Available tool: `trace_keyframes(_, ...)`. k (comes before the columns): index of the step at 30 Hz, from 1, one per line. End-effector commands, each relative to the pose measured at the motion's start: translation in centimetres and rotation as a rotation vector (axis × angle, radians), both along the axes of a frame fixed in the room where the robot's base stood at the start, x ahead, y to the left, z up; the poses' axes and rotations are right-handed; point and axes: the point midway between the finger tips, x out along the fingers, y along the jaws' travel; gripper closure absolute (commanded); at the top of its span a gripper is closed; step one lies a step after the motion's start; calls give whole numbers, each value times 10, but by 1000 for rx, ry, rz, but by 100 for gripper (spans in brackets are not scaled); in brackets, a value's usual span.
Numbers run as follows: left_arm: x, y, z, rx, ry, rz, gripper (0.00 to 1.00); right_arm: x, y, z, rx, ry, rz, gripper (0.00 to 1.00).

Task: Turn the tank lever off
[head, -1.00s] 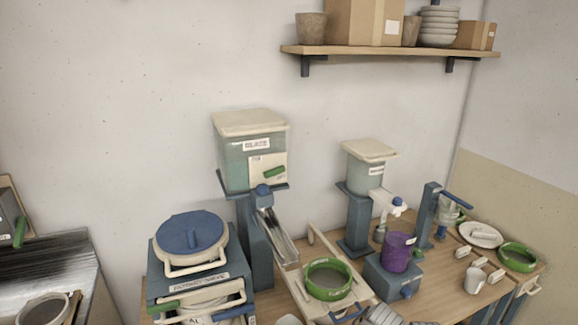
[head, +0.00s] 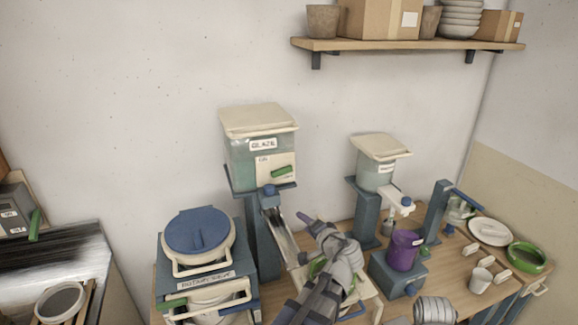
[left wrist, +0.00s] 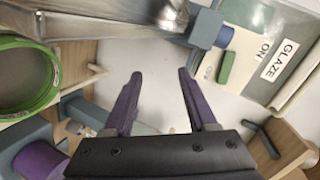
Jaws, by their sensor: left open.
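The glaze tank (head: 262,160) stands high on a blue stand against the wall, with a beige lid. Its green lever (head: 282,171) lies on a pale card on the tank's front. The lever also shows in the left wrist view (left wrist: 226,67), beside the word "ON" and the GLAZE label. My left gripper (head: 305,218) is in front of the tank, below and right of the lever, apart from it. In the left wrist view its purple fingers (left wrist: 160,76) are spread, with nothing between them. The right gripper is not in view.
A metal chute (head: 284,238) slopes down below the tank, close to my left gripper. A blue knob (head: 269,191) sits at the tank's base. A blue-lidded sieve unit (head: 200,232) stands left. A purple cup (head: 403,251) stands right. Bare wall is above the tank.

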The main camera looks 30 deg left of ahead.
Motion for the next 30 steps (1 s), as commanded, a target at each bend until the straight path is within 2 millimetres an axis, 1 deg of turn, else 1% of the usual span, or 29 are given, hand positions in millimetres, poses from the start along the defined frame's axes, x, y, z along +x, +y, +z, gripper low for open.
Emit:
trace_keyframes(1, 9, 16, 30, 75, -27, -12, 43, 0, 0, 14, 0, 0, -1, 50)
trace_keyframes(3, 18, 30, 56, 172, -53, -39, 43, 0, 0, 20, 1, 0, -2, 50)
trace_keyframes(6, 27, 41, 81, 272, -72, -73, 43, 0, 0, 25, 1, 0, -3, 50)
trace_keyframes(9, 31, 47, 94, 331, -77, -94, 43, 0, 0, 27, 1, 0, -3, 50)
trace_keyframes(12, 33, 49, 98, 354, -78, -102, 43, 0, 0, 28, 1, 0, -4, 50)
trace_keyframes(17, 36, 51, 98, 355, -78, -103, 43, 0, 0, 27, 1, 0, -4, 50)
trace_keyframes(30, 76, 98, 98, 354, -78, -100, 43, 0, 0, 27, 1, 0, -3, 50)
